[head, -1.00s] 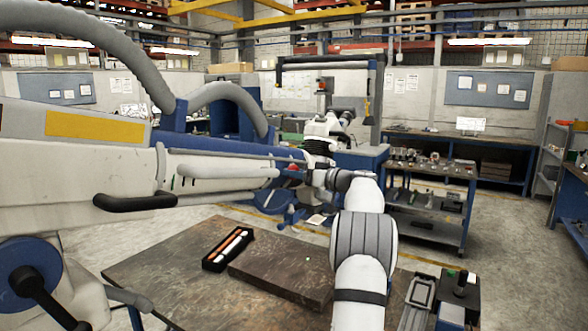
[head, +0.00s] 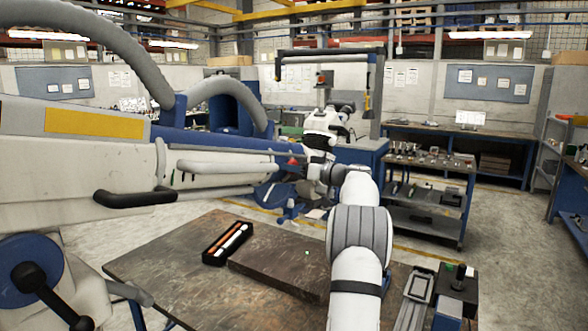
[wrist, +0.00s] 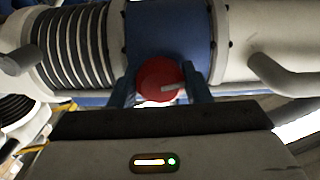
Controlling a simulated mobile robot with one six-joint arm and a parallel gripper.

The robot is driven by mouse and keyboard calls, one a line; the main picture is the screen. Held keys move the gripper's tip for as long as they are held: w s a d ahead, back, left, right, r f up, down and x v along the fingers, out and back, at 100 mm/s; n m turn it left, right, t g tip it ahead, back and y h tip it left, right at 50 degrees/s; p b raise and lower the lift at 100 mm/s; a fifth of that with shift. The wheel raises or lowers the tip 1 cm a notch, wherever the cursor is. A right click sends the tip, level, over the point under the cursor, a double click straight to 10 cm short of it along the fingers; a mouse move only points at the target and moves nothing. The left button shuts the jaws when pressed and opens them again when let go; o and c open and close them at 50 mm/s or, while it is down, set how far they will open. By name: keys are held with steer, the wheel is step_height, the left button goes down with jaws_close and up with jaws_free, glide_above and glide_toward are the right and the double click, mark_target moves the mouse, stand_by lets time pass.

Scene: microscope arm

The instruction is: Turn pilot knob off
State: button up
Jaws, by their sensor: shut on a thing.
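The pilot knob (wrist: 158,84) is a round red knob with a pale pointer mark. It sits on the underside of a blue section of the microscope arm's tube in the wrist view. My gripper (wrist: 161,72) has one dark finger on each side of the knob and is shut on it. The pointer mark lies nearly level, towards the right finger. In the head view my gripper (head: 312,168) is at the far right end of the large white and blue microscope arm (head: 75,165). A small red patch shows there, but my gripper and wrist hide most of that spot.
A grey ribbed sleeve (wrist: 75,50) and a grey curved handle (wrist: 285,78) flank the blue section. A worn table (head: 165,245) stands below, with a black tray (head: 213,256) and a dark slab (head: 285,272). A cart (head: 425,205) stands at the right.

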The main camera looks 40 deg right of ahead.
steer(key=shift+m+b, duration=0.4)
steer(key=m+b, duration=0.1)
steer(key=m, duration=0.1)
steer(key=shift+m, duration=0.4)
steer(key=m, duration=0.4)
steer(key=shift+r+m+b, duration=0.1)
steer(key=shift+m+b, duration=0.2)
steer(key=shift+b, duration=0.1)
steer(key=m+p, duration=0.1)
steer(key=m, duration=0.3)
steer(key=shift+m, duration=0.3)
steer(key=shift+m+p, duration=0.7)
steer(key=shift+m, duration=1.4)
steer(key=o, duration=1)
